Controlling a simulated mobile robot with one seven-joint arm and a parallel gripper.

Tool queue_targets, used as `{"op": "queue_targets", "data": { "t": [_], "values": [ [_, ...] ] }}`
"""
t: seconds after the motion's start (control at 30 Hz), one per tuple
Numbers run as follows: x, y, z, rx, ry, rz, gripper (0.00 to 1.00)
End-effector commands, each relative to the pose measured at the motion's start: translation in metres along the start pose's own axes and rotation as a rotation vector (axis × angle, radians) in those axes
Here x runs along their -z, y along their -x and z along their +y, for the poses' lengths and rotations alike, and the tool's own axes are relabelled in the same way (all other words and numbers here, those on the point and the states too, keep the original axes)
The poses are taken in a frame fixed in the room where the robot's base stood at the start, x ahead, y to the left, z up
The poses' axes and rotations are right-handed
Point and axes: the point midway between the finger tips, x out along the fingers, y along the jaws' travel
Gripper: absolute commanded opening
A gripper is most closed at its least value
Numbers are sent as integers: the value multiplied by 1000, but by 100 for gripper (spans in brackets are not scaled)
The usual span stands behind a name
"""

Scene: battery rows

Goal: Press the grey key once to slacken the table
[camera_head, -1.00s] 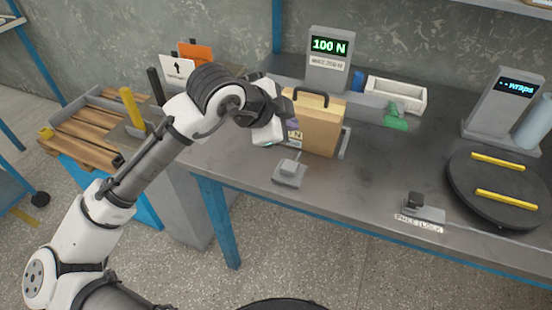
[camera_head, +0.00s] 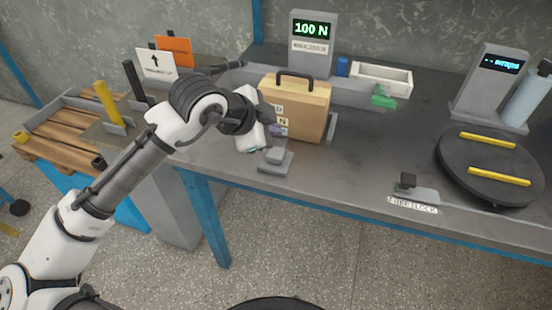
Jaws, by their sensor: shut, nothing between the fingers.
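The grey key (camera_head: 276,157) is a small square block on a grey base, near the front edge of the workbench (camera_head: 340,185). My gripper (camera_head: 258,146) points down just left of and behind the key, close to its top. It is shut and empty; whether it touches the key I cannot tell. A tan case (camera_head: 300,105) with a dark handle stands upright behind the key. Purple and white marks show on its left part, partly hidden by my gripper.
A black turntable (camera_head: 450,150) with two yellow bars lies on the right, beside a grey unit reading wraps (camera_head: 492,75). A small switch (camera_head: 408,186) labelled FREE/LOCK sits at the front edge. A white tray (camera_head: 381,78) and green piece (camera_head: 383,97) lie behind.

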Motion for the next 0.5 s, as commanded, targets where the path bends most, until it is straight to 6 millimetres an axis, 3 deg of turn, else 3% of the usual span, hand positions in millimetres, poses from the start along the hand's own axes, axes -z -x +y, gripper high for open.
{"op": "queue_targets", "data": {
  "t": [0.2,0.5],
  "values": [
    [-16,-23,16,1,-1,1,0],
    [-18,-25,18,1,-2,1,0]
  ]
}}
